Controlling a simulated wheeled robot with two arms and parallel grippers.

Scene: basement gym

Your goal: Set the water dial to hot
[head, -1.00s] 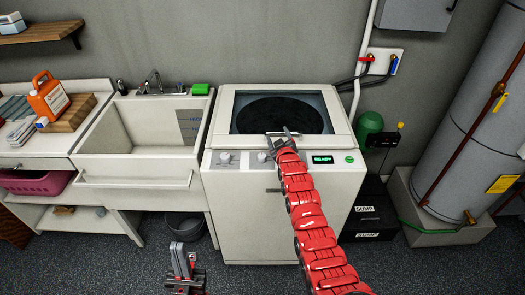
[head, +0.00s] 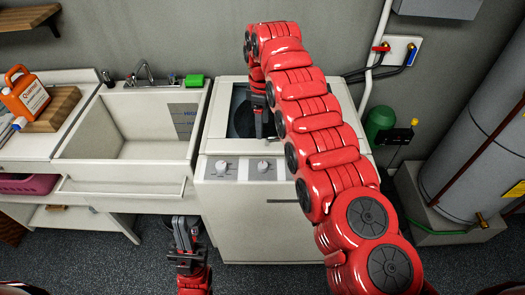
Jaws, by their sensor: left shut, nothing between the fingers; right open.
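The white washing machine (head: 232,218) stands in the middle, with a dark window in its lid. Its front panel carries two round pale dials, a left dial (head: 221,167) and a right dial (head: 263,166). A small reddish mark shows near the right dial; the labels are too small to read. My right arm arches over the machine from the right, and its gripper (head: 261,128) points down above the lid, behind the right dial and apart from it. Its fingertips are small and dark here; it is open. My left gripper (head: 185,232) is shut and empty, low in front of the machine's left side.
A utility sink (head: 125,180) adjoins the machine on the left, with a green sponge (head: 195,80) on its rim. A counter with an orange jug (head: 25,92) is further left. A water heater (head: 470,150) stands at right. My arm hides the panel's right part.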

